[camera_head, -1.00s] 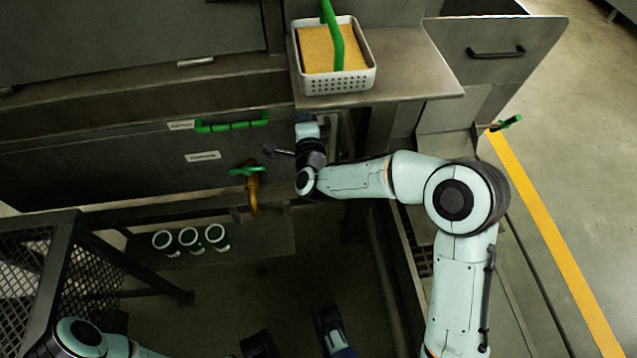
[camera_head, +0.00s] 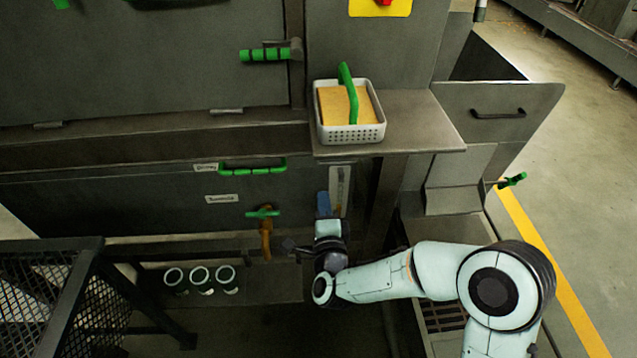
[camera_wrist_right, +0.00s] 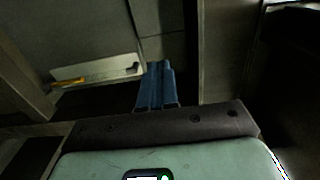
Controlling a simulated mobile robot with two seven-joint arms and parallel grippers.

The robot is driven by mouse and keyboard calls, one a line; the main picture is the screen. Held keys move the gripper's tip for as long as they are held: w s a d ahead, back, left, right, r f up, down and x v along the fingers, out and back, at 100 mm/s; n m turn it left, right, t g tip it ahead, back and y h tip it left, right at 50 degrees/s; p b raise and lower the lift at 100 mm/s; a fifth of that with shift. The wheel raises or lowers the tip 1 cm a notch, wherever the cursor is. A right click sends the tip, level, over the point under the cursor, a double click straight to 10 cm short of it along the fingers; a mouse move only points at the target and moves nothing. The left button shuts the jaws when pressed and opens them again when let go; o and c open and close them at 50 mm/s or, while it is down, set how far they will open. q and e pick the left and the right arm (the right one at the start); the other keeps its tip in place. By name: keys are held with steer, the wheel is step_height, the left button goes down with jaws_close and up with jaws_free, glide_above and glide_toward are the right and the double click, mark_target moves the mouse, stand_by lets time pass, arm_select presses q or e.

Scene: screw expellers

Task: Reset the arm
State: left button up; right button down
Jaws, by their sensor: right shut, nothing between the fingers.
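My right arm comes in from the lower right in the head view. Its gripper (camera_head: 323,203) points toward the machine front, below the grey shelf, to the right of the green-handled orange valve (camera_head: 265,230). The blue fingers are together and empty; they also show in the right wrist view (camera_wrist_right: 157,85). They appear apart from everything around them. A pale gauge strip (camera_wrist_right: 97,70) with a yellow-orange part lies beyond them to the left. My left gripper is not in view.
A white basket (camera_head: 352,134) with a yellow block and green handle stands on the grey shelf (camera_head: 430,125). Several white-rimmed cups (camera_head: 200,278) stand on a low ledge. A mesh-sided frame (camera_head: 50,300) is at lower left. Open floor (camera_head: 590,170) lies to the right.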

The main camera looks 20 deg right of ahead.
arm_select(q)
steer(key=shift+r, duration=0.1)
arm_select(e)
steer(key=shift+s+a, duration=0.1)
steer(key=shift+s, duration=0.15)
steer(key=s+a+f+n+g+y+p, duration=0.4)
steer(key=s+f+n+g+y+p, duration=0.2)
steer(key=s+f+n+g+p, duration=0.6)
arm_select(q)
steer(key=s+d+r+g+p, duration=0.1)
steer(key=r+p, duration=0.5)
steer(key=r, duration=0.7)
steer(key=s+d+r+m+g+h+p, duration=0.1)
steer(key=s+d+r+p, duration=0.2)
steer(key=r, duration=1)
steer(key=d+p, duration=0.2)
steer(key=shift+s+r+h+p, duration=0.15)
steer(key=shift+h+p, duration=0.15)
steer(key=shift+p, duration=0.1)
arm_select(e)
steer(key=s+a+f+n+g+y, duration=0.1)
steer(key=s+f+n+g, duration=0.1)
steer(key=s, duration=0.9)
steer(key=s+a+f+n+g+y, duration=0.1)
steer(key=s+f+n+g, duration=0.1)
steer(key=s, duration=1)
steer(key=shift+s+a+n+g+y, duration=0.25)
steer(key=shift+n+g, duration=0.35)
steer(key=shift+g, duration=0.6)
